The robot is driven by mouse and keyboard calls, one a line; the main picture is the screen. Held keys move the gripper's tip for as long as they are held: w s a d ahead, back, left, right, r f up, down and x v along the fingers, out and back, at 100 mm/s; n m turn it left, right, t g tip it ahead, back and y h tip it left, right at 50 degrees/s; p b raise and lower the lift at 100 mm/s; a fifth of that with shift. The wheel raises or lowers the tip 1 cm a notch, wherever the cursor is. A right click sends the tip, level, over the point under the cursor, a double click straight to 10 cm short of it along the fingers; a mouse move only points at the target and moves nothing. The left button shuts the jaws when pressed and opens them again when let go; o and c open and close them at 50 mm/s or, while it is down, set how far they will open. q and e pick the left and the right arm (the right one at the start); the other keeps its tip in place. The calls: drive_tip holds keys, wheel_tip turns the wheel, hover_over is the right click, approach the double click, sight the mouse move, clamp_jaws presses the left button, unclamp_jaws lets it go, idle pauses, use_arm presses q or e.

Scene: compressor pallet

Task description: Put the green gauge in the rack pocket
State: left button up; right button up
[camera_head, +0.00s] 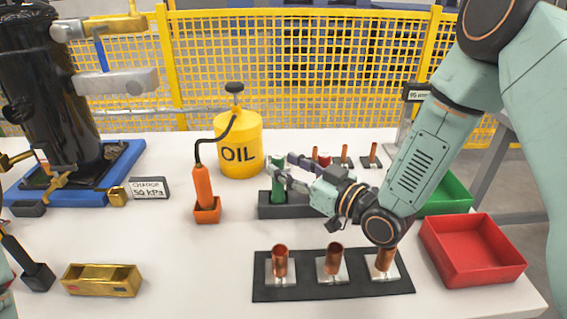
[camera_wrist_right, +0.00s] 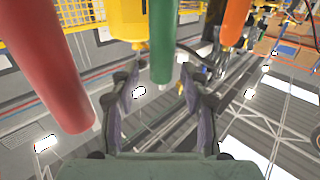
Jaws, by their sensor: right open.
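The green gauge (camera_head: 278,188) stands upright in the dark rack (camera_head: 268,211) at the middle of the table. In the right wrist view the green gauge (camera_wrist_right: 162,45) appears between the fingertips, with gaps visible on both sides. My right gripper (camera_head: 281,167) comes from the right and is open at the green gauge; it also shows open in the right wrist view (camera_wrist_right: 158,76). A red cylinder (camera_wrist_right: 60,62) stands to one side in that view; its top (camera_head: 324,160) shows behind the gripper. The gripper hides much of the rack and any pockets there.
A yellow oil can (camera_head: 240,145) and an orange grease tool (camera_head: 203,188) stand left of the rack. Copper tubes (camera_head: 281,261) stand on a black mat in front. A red bin (camera_head: 472,249) and green bin (camera_head: 447,194) are right.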

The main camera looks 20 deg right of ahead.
drive_tip(key=p+v, duration=0.2)
drive_tip(key=v, duration=0.4)
idle(0.3)
